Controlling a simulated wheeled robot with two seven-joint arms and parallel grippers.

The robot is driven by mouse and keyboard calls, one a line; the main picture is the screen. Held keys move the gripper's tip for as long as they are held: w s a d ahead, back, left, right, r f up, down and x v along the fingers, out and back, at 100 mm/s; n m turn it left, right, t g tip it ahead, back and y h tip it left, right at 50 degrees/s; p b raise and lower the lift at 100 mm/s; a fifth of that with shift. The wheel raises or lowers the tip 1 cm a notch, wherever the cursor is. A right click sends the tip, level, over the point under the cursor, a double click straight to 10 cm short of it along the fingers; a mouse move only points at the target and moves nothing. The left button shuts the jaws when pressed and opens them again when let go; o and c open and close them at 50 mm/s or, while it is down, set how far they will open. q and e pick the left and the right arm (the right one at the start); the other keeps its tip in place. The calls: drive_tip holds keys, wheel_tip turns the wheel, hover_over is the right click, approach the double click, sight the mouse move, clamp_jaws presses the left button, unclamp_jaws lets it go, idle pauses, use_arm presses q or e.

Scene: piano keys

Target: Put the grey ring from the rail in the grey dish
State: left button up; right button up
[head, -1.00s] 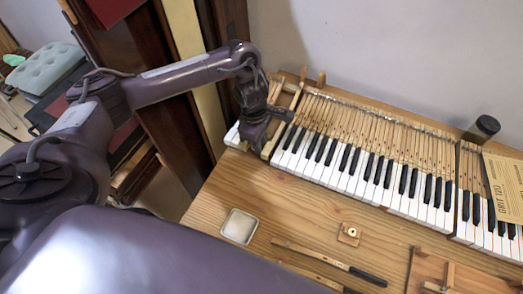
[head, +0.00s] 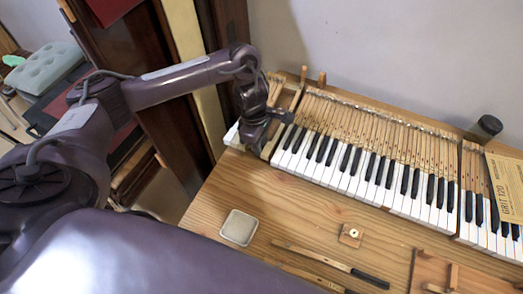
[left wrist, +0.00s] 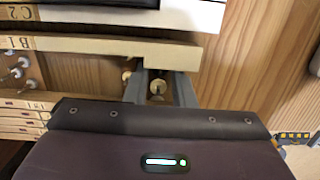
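The grey dish (head: 239,227) is a small, shallow, square dish on the wooden bench, left of the middle. It looks empty. My left gripper (head: 284,116) is at the left end of the keyboard, pointing down. In the left wrist view, the gripper's two grey fingers (left wrist: 160,90) stand apart. A small round piece around a pin (left wrist: 157,87) shows between them, with a gap on each side. It may be the grey ring, but it is too small to be sure. The head view hides it behind the gripper. My right gripper is out of view.
The piano keys (head: 385,180) run right from the gripper. Labelled key sticks (left wrist: 110,46) lie close beside the fingers. A wooden block with a washer (head: 350,235) and a dark-tipped tool (head: 330,263) lie in front. Bare bench surrounds the dish.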

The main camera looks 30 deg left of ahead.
use_arm(q)
drive_tip(key=shift+f, duration=0.35)
idle(0.3)
drive_tip(key=shift+c, duration=1.2)
drive_tip(key=shift+r, duration=0.2)
wheel_tip(320, 180, up, 9)
drive_tip(key=p, duration=0.7)
drive_tip(key=shift+f, duration=0.15)
